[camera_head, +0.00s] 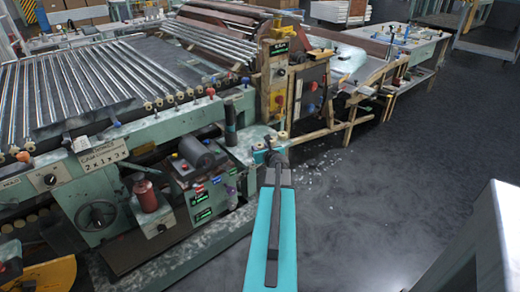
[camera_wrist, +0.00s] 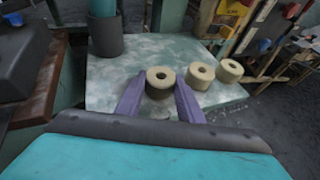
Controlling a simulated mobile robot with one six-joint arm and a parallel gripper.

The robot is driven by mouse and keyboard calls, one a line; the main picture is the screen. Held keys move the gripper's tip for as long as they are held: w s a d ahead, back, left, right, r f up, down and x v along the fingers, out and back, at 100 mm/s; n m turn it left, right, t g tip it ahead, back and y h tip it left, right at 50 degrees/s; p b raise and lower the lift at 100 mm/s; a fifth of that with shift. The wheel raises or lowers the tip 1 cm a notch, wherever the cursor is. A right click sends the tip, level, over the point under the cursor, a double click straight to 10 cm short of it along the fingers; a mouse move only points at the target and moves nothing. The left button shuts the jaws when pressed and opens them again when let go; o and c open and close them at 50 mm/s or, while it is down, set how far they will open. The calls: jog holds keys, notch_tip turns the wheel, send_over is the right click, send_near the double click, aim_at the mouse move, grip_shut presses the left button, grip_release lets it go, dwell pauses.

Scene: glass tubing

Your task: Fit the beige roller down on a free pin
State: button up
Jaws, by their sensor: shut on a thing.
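In the wrist view, a beige roller (camera_wrist: 160,82) with a dark centre hole sits upright between the two purple fingers of my gripper (camera_wrist: 159,86), which is shut on it. Two more beige rollers stand just to its right, a nearer one (camera_wrist: 201,75) and one beyond it (camera_wrist: 230,71). All are over or on a worn pale-green plate (camera_wrist: 120,75); I cannot tell whether the held roller touches it. No bare pin can be made out. In the head view my gripper (camera_head: 271,150) is at the machine's right end, where small beige rollers show partly.
A dark cylinder with a teal top (camera_wrist: 105,35) stands on the plate at the left. In the head view, a yellow control post (camera_head: 275,80) rises behind my gripper, and a row of glass tubes (camera_head: 90,80) lies at left.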

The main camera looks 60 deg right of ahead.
aim_at(260, 147)
jog(key=shift+r, duration=0.45)
notch_tip(260, 147, up, 3)
jog(key=shift+r+p, duration=0.1)
jog(key=shift+p, duration=0.35)
jog(key=s+a+p, duration=0.3)
jog(key=s+a, duration=0.2)
jog(key=s, duration=0.4)
jog(key=shift+s+a+r, duration=0.3)
jog(key=shift+r, duration=0.15)
jog(key=shift+s+p, duration=0.1)
jog(key=shift+p, duration=0.55)
jog(key=shift+s+a+p, duration=0.6)
jog(key=shift+s+p, duration=0.35)
jog(key=shift+p, duration=1.2)
jog(key=shift+s+a+p, duration=0.55)
jog(key=shift+s+p, duration=0.4)
jog(key=shift+p, duration=1.2)
jog(key=shift+s, duration=0.1)
